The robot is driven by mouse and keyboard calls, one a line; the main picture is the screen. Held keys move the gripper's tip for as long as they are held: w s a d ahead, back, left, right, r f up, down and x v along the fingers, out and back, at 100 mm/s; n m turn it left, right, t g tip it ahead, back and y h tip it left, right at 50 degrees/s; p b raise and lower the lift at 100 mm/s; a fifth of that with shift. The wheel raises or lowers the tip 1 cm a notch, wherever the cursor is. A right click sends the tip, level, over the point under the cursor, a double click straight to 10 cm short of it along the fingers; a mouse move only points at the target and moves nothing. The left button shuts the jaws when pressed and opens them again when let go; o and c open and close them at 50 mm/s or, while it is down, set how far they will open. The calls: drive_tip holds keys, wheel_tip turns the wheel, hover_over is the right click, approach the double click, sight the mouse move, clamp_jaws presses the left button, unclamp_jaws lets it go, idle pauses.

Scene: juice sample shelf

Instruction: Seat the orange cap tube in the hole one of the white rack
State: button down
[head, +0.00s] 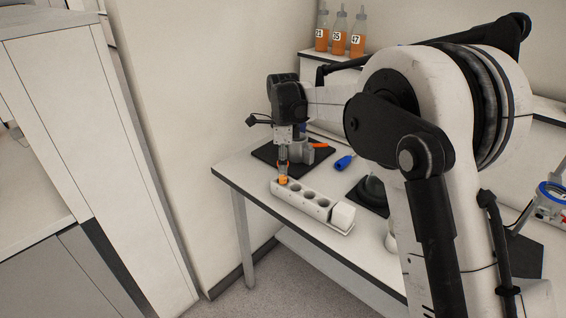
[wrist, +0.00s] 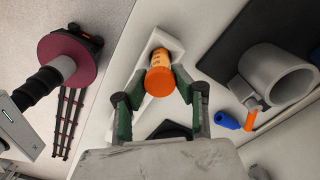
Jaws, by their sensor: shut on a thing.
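The orange cap tube (wrist: 159,80) shows in the wrist view with its round orange cap toward the camera and a labelled orange body behind it. My gripper (wrist: 158,88) is shut on it, one green-padded finger on each side. The white rack (wrist: 146,52) lies behind the tube. In the head view my gripper (head: 283,168) points down over the left end of the white rack (head: 313,209), with the orange of the tube (head: 283,180) at that end hole. Other rack holes to its right look empty. I cannot tell how deep the tube sits.
A white block (head: 343,215) stands at the rack's right end. Behind are a grey cylinder (wrist: 275,75) on a black mat, a blue item (head: 343,162) and an orange item (head: 319,146). A dark cone (head: 371,189) stands right. Numbered bottles (head: 339,38) stand on a shelf.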

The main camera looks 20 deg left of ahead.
drive_tip(key=shift+f, duration=0.1)
drive_tip(key=c, duration=1.3)
unclamp_jaws()
drive_tip(key=shift+c, duration=0.2)
wheel_tip(320, 180, up, 12)
drive_tip(key=s+d+r+n+t, duration=0.1)
drive_tip(key=s+d+r+n, duration=0.15)
drive_tip(key=d, duration=0.45)
drive_tip(key=s+d+r+n+t, duration=0.15)
drive_tip(key=d+r, duration=0.25)
drive_tip(key=d, duration=0.4)
drive_tip(key=s+d+f+n+t, duration=0.1)
drive_tip(key=s+d+n+t, duration=0.35)
drive_tip(key=s+d, duration=1.5)
drive_tip(key=s+d+f+n+b, duration=0.1)
drive_tip(key=s+d+f+n, duration=0.5)
drive_tip(key=s+d+f, duration=0.2)
drive_tip(key=shift+s+f, duration=0.35)
drive_tip(key=shift+s, duration=0.25)
